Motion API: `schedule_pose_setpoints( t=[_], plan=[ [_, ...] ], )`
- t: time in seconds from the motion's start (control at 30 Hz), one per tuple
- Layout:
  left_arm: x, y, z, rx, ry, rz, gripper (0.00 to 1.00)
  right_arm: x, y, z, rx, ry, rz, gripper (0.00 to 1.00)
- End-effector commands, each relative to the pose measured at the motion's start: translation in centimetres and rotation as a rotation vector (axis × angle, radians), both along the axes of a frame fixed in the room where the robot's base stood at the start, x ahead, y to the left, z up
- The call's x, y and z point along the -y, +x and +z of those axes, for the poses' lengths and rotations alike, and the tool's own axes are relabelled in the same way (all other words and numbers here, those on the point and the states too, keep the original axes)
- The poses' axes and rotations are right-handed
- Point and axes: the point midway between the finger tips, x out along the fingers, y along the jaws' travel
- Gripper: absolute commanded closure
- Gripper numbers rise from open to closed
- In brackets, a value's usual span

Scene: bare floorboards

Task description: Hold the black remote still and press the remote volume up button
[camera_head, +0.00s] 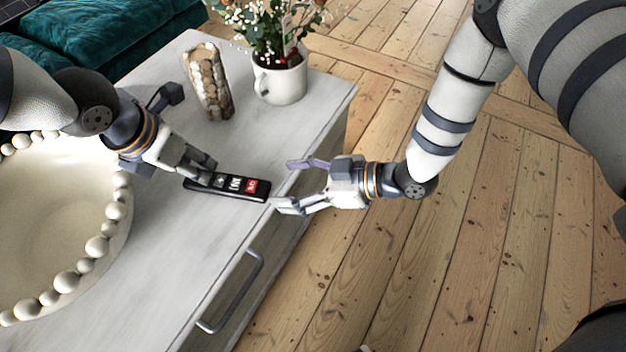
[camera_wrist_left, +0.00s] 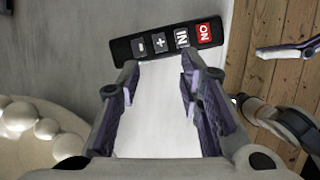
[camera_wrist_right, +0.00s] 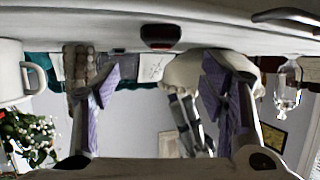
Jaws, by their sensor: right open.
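The black remote (camera_head: 262,197) lies flat on the white cabinet top near its right edge. In the left wrist view the remote (camera_wrist_left: 122,50) shows a minus button, a plus button (camera_wrist_left: 160,43), a white-lettered button and a red button. In the right wrist view its end (camera_wrist_right: 160,45) faces me. My left gripper (camera_head: 208,172) is at the remote's left part; in its wrist view its fingers (camera_wrist_left: 158,70) are apart, with the remote just beyond the tips. My right gripper (camera_head: 288,186) is open and empty, beyond the cabinet edge, facing the remote's red-button end.
A large cream bowl with a beaded rim (camera_head: 97,247) stands at the left. A patterned vase (camera_head: 207,85) and a white mug with a plant (camera_head: 280,83) stand at the back. The cabinet (camera_head: 190,270) has a drawer handle (camera_head: 237,295) on its front. Floorboards lie open to the right.

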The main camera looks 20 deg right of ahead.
Motion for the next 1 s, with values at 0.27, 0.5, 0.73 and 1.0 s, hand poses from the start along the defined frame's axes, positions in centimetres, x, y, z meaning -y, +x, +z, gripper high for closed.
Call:
schedule_pose_setpoints(
  t=[0.27,0.5,0.73,1.0],
  plan=[
    [0.0,0.0,0.0,0.000,0.000,0.000,0.67,-4.5,3.1,-2.3,-0.003,0.001,0.001,0.35],
    [0.0,0.0,0.0,0.000,0.000,0.000,0.67,-5.6,4.0,-2.9,-0.005,0.000,-0.002,0.35],
    [0.0,0.0,0.0,0.000,0.000,0.000,0.67,-5.6,4.0,-2.9,-0.005,0.000,-0.002,0.46],
    [0.0,0.0,0.0,0.000,0.000,0.000,0.67,-5.6,4.0,-2.9,-0.005,0.000,-0.002,0.90]
  ],
)
